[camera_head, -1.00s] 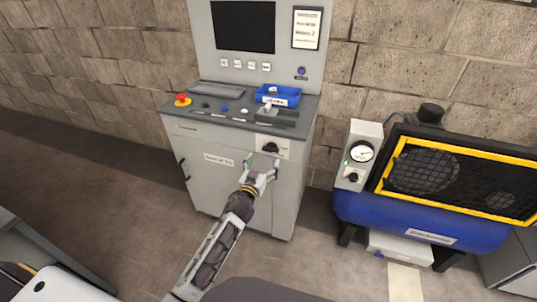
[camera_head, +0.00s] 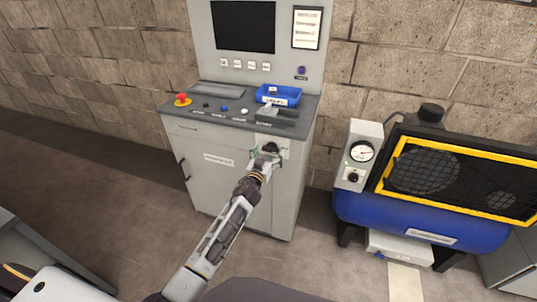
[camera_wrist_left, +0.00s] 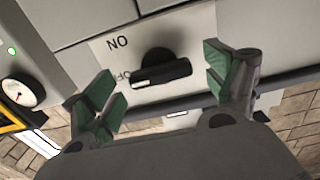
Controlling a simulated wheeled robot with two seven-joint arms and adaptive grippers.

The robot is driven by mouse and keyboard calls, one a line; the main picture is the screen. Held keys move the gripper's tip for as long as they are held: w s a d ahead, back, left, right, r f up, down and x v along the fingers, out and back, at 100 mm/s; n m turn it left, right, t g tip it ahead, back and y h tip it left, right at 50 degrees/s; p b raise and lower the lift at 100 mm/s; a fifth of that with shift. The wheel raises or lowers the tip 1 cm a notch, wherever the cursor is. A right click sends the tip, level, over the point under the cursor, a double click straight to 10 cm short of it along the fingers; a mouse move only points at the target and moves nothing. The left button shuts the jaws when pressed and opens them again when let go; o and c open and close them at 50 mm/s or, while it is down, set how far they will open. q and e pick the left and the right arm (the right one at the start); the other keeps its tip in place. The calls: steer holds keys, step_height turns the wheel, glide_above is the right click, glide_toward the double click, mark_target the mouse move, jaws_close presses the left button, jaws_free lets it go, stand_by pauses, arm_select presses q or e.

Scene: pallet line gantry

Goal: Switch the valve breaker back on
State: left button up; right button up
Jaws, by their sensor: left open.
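The breaker is a black rotary knob (camera_head: 271,146) on a pale plate at the upper right of the grey cabinet's front. In the left wrist view the knob (camera_wrist_left: 160,70) sits between my fingers, with "ON" and a partly hidden "OFF" lettered on its plate (camera_wrist_left: 112,50). The handle's left end lies by the "OFF" lettering. My left gripper (camera_head: 265,156) is at the plate, partly covering it. It is open; its green-padded fingertips (camera_wrist_left: 162,82) stand on either side of the knob, with gaps. My right gripper is not in view.
The grey control cabinet (camera_head: 208,178) carries a blue bin (camera_head: 279,101), a lever and a red emergency button (camera_head: 182,99) on top. A blue compressor (camera_head: 425,222) with a gauge box (camera_head: 356,156) stands to the right. The floor before the cabinet is clear.

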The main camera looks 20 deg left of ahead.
arm_select(q)
steer(key=c, duration=1)
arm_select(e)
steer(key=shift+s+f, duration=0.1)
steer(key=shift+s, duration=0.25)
